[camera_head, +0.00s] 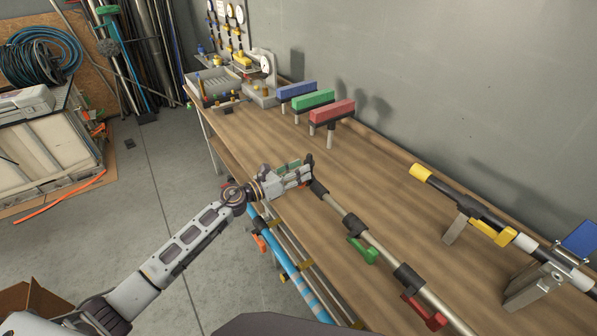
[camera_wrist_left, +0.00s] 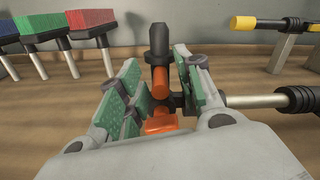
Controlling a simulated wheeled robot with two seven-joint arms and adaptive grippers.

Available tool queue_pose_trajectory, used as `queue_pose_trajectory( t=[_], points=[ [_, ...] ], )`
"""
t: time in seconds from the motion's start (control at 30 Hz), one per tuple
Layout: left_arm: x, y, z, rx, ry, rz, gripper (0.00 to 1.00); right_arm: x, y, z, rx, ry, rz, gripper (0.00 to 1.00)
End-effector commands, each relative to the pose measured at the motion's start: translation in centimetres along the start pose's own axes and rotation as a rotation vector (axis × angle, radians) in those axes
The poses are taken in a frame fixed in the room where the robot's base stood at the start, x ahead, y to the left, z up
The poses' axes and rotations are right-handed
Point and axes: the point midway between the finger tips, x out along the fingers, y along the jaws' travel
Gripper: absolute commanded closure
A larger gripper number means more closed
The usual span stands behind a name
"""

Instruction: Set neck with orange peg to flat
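The orange peg (camera_wrist_left: 160,124) lies between the fingers of my left gripper (camera_wrist_left: 160,85) in the left wrist view. Small gaps seem to show beside it, so the fingers look open around it. The black neck (camera_wrist_left: 158,42) stands upright just behind the peg. In the head view my left gripper (camera_head: 306,170) is at the far end of a pole (camera_head: 380,236) along the table's front edge. It hides most of the neck and the peg there. The pole carries a green peg (camera_head: 362,251) and a red peg (camera_head: 424,313). My right gripper is not in view.
Blue (camera_head: 296,90), green (camera_head: 310,100) and red (camera_head: 331,112) blocks on posts stand beyond my gripper. A second pole with a yellow end (camera_head: 421,173) and yellow peg (camera_head: 492,232) rests on supports at right. The wooden tabletop (camera_head: 380,185) between is clear.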

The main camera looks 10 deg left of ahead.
Motion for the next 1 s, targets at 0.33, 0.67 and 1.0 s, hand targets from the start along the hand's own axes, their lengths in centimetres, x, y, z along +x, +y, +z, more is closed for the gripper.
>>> queue_pose_trajectory(
  t=[0.33, 0.67, 1.0],
  points=[
    [-0.01, -0.01, -0.01, 0.0, 0.0, 0.0, 1.0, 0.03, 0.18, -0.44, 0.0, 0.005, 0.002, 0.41],
    [0.04, -0.11, -0.01, -0.002, 0.0, -0.002, 1.0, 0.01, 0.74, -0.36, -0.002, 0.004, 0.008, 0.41],
    [0.09, 0.24, 0.21, -0.07, -0.001, -0.003, 1.0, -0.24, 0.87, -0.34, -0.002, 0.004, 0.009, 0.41]
  ],
)
